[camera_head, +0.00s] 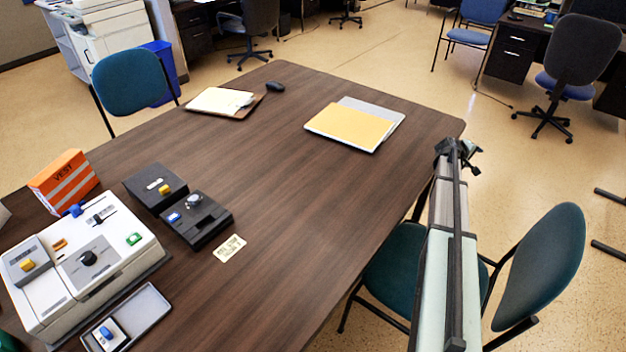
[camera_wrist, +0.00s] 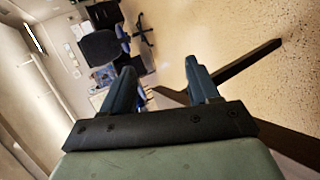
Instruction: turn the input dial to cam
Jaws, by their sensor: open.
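A white control console (camera_head: 45,305) stands at the left front of the table. A round black dial (camera_head: 87,257) sits on a grey plate on its top. A dark box (camera_head: 212,222) beside the console carries a round silver knob (camera_head: 194,201) and a blue-and-white switch (camera_head: 174,217). The lettering is too small to read, so I cannot tell which one is the input dial or where it points. My gripper (camera_head: 459,152) is open and empty, beyond the table's right edge and far from the console. In the wrist view, my gripper (camera_wrist: 163,84) has its fingers apart, facing the floor and far furniture.
Around the controls are an orange VEST box (camera_head: 64,182), another dark box (camera_head: 143,190), a grey tray (camera_head: 150,306) and a small card (camera_head: 229,248). Folders (camera_head: 350,126), a clipboard (camera_head: 218,102) and a mouse (camera_head: 275,87) lie farther back. The table's middle (camera_head: 270,190) is clear.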

